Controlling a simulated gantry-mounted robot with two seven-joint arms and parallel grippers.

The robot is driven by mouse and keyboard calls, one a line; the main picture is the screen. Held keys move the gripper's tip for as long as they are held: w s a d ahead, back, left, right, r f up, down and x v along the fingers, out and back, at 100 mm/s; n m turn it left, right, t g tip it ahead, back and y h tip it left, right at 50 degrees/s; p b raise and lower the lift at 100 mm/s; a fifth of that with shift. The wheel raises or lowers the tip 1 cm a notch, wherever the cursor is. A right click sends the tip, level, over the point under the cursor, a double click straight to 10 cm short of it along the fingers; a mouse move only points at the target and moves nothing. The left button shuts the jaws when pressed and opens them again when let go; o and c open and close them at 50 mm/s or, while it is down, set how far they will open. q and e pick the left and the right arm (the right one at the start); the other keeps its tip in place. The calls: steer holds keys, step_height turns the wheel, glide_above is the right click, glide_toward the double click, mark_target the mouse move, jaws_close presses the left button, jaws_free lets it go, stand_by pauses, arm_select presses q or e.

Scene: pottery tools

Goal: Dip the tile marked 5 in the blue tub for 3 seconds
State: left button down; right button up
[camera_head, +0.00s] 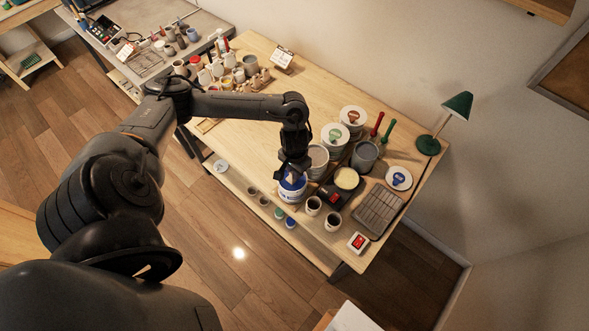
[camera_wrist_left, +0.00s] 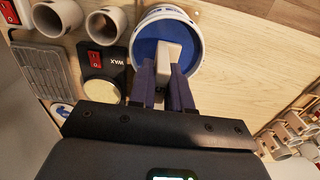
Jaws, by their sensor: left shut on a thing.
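The blue tub (camera_head: 291,193) is a white bucket with a blue band, near the table's front edge under my left gripper (camera_head: 293,171). In the left wrist view the tub (camera_wrist_left: 196,32) shows from above, with a white rim and blue glaze inside. My left gripper (camera_wrist_left: 167,75) is shut on a small pale tile (camera_wrist_left: 168,50) that lies over the blue inside of the tub. I cannot tell whether the tile's lower end touches the glaze. No number can be read on it. My right gripper is not in view.
Beside the tub are a wax warmer (camera_head: 346,179), two cups (camera_head: 313,205), a wire rack (camera_head: 378,210), a red-and-white timer (camera_head: 358,242) and a grey bucket (camera_head: 364,157). A green lamp (camera_head: 458,105) stands at the right. Table left of the tub is mostly clear.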

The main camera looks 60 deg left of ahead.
arm_select(q)
steer(key=shift+f, duration=0.35)
stand_by(0.3)
steer(key=shift+f+b, duration=0.55)
steer(key=shift+f, duration=1.3)
stand_by(0.7)
step_height(320, 180, up, 5)
steer(key=p, duration=0.6)
steer(key=shift+r+p, duration=0.1)
steer(key=shift+p, duration=0.25)
steer(key=shift+r+p, duration=0.55)
steer(key=shift+r, duration=0.6)
stand_by(0.6)
